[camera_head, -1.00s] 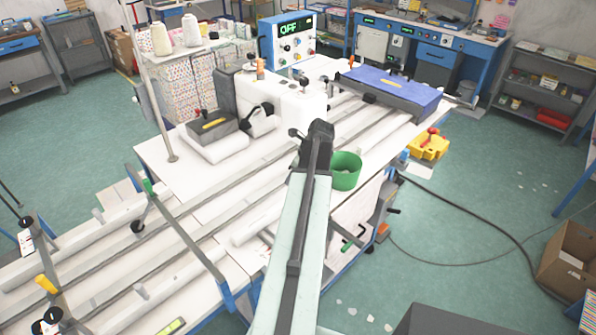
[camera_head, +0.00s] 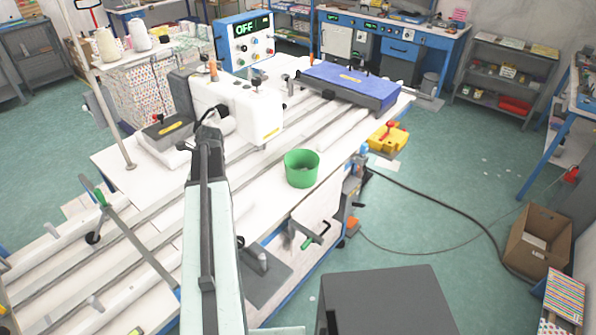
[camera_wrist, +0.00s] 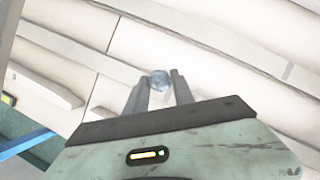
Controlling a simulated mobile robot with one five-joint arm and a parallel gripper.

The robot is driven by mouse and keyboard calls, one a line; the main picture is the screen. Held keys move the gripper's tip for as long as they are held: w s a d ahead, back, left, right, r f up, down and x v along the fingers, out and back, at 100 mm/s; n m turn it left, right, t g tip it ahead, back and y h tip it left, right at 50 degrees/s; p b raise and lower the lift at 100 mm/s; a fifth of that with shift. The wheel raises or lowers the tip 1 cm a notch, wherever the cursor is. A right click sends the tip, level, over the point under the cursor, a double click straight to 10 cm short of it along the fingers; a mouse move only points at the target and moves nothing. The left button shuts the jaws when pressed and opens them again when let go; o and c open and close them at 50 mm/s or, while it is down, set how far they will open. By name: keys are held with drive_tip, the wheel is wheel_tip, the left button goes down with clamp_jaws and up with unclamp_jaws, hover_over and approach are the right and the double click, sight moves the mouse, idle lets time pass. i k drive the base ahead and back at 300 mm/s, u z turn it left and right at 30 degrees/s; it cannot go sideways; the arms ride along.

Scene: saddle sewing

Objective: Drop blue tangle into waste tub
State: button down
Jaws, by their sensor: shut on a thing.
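In the wrist view, my gripper (camera_wrist: 160,88) is shut on a small pale blue, rounded tangle (camera_wrist: 159,80), held between the fingertips above the white worktop. In the head view my arm reaches up over the table, and its wrist end (camera_head: 208,140) is in front of the sewing machine; the fingertips and the tangle are hidden there. A green tub (camera_head: 301,168) stands upright on the white table (camera_head: 262,200), to the right of my arm. The wrist view does not show the tub.
The white sewing machine (camera_head: 240,105) stands close behind my wrist. A blue-topped block (camera_head: 350,80) lies further back on the rails. A control box (camera_head: 243,42) reads OFF. A yellow tool (camera_head: 387,137) is right of the table. A cardboard box (camera_head: 538,240) sits on the floor.

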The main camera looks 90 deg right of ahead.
sight(304, 185)
drive_tip(key=k, duration=1.35)
drive_tip(key=z, duration=0.05)
